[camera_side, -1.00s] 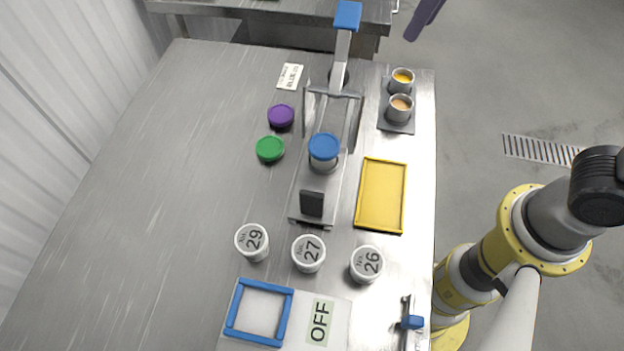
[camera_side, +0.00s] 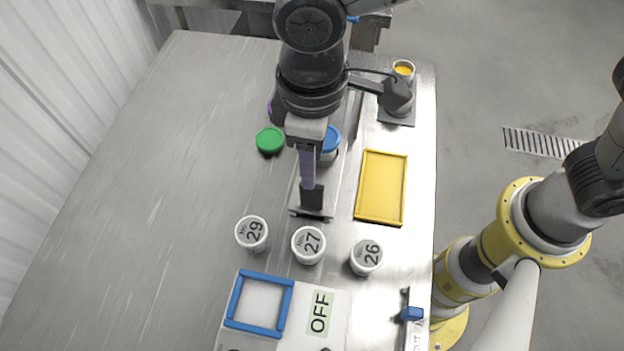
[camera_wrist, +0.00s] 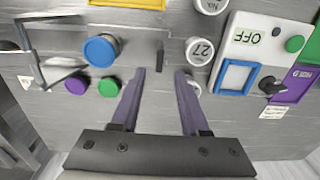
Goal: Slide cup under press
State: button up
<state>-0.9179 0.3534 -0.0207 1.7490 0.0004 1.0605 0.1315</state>
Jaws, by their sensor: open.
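The cup (camera_side: 331,139) with a blue top stands on the press's metal base, partly hidden behind my gripper in the side view. It also shows in the wrist view (camera_wrist: 101,50), left of my fingers.
White tubs numbered 29 (camera_side: 252,233), 27 (camera_side: 308,245) and 26 (camera_side: 366,257) stand in front of the base. A yellow tray (camera_side: 382,187) lies to its right. A green lid (camera_side: 269,140) lies to its left. A blue square frame (camera_side: 259,303) is at the front. The table's left side is clear.

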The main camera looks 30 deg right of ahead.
notch_tip(320, 180, down, 7)
jog(key=shift+f, duration=0.15)
jog(key=shift+c, duration=0.2)
grip_shut()
dwell(1.4)
